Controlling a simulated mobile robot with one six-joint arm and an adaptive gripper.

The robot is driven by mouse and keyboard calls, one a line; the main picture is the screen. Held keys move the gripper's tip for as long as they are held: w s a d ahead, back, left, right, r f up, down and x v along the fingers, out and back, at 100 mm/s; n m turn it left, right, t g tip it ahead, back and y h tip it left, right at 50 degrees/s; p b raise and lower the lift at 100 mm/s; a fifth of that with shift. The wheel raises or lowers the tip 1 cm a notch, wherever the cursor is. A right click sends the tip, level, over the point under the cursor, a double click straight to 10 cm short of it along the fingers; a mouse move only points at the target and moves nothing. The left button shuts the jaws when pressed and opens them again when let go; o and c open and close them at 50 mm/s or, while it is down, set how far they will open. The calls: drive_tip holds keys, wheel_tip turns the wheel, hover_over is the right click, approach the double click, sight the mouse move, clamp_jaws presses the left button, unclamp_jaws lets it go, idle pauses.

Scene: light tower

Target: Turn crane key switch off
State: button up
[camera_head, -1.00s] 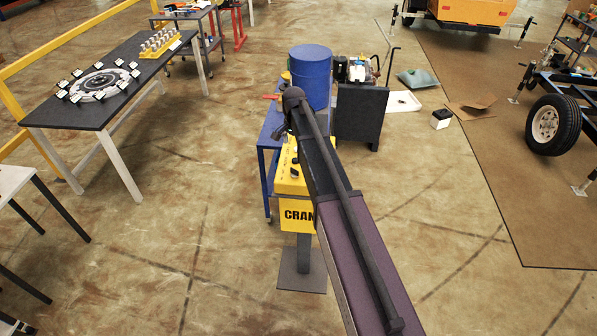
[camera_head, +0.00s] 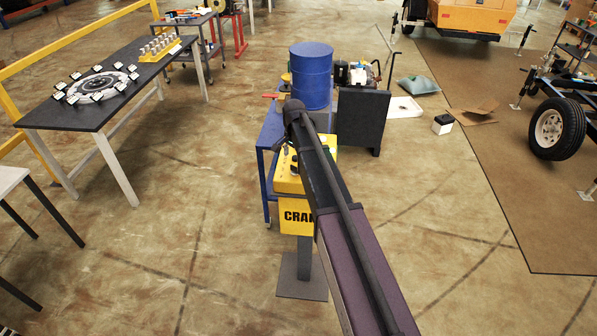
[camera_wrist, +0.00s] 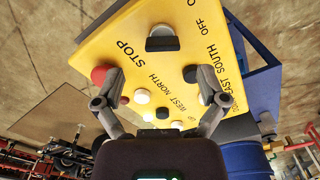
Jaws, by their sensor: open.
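The yellow crane control box (camera_head: 290,183) stands on a grey post in the head view, partly covered by my arm. In the wrist view the box panel (camera_wrist: 185,18) fills the upper middle, with STOP, OFF and direction labels. A light-and-black knob (camera_wrist: 162,39), which looks like the key switch, sits near the panel's top; its exact setting is unclear. A red button (camera_wrist: 100,75) and several white and black buttons lie below it. My gripper (camera_wrist: 157,78) is open and empty, its fingers spread over the panel's lower part, with the knob beyond them. Finger contact with the panel cannot be told.
A blue bench (camera_head: 264,150) with a blue drum (camera_head: 311,77) stands just behind the box. A dark panel (camera_head: 363,117) stands to their right. A black-topped table (camera_head: 60,113) is at the left. The floor around the post is mostly clear.

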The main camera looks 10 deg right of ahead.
sight(295, 167)
drive_tip(key=shift+f+b, duration=2.2)
drive_tip(key=shift+f, duration=0.3)
